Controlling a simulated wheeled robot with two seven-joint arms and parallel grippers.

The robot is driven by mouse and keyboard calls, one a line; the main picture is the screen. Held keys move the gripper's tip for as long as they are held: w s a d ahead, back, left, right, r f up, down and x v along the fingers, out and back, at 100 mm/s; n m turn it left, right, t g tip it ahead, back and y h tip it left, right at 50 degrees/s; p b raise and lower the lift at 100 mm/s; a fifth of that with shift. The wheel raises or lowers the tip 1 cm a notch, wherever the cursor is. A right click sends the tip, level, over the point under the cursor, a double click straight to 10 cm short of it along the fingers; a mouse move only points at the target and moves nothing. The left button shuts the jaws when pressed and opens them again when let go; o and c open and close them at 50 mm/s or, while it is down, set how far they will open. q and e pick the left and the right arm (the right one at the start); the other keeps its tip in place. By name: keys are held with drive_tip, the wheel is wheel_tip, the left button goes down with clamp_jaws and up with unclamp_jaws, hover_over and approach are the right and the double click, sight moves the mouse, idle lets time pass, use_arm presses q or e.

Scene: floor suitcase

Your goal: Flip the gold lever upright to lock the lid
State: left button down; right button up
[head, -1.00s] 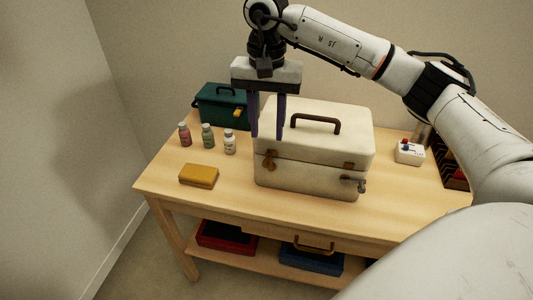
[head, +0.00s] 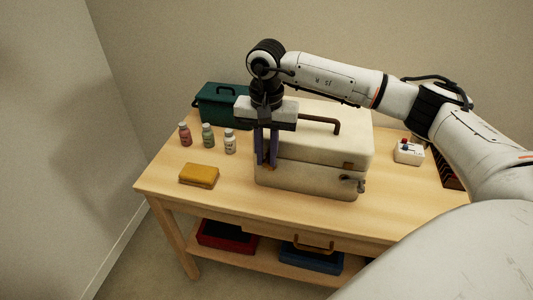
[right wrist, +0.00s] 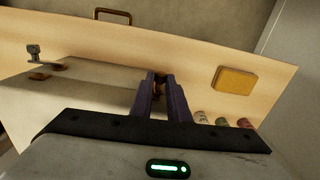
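The cream case (head: 310,172) stands on the wooden table with its lid down. My right gripper (head: 266,164) points down at the left part of the case's front. Its two purple fingers have a narrow gap between them and hide the gold lever in the head view. In the right wrist view a small brass piece of the gold lever (right wrist: 157,89) shows between the fingers (right wrist: 159,80), and they look shut on it. Its exact tilt is hidden. A second brass catch (head: 348,165) with a grey latch (head: 360,185) sits at the front right. My left gripper is not in view.
A brown handle (head: 322,122) rises from the lid close to my right gripper. A yellow block (head: 199,174), small bottles (head: 208,137) and a green box (head: 220,108) are to the left. A white switch box (head: 409,152) is to the right.

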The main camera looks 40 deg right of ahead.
clamp_jaws()
drive_tip(key=t+b, duration=0.1)
drive_tip(key=b, duration=0.2)
drive_tip(key=shift+s+d+f+y, duration=0.3)
drive_tip(key=shift+s+y, duration=0.05)
drive_tip(key=shift+y, duration=0.05)
drive_tip(key=shift+s+r+t, duration=0.1)
drive_tip(key=shift+r+t, duration=0.2)
drive_tip(key=shift+r, duration=0.05)
drive_tip(key=o, duration=0.7)
unclamp_jaws()
use_arm(q)
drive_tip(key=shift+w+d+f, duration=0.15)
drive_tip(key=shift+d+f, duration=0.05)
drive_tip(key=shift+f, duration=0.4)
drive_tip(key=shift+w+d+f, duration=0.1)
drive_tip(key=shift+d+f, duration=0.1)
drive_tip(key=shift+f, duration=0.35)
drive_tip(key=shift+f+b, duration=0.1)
drive_tip(key=shift+b, duration=0.2)
use_arm(e)
wheel_tip(320, 180, up, 10)
drive_tip(key=s+d, duration=0.1)
drive_tip(key=shift+s+d, duration=0.15)
drive_tip(key=shift+s, duration=0.05)
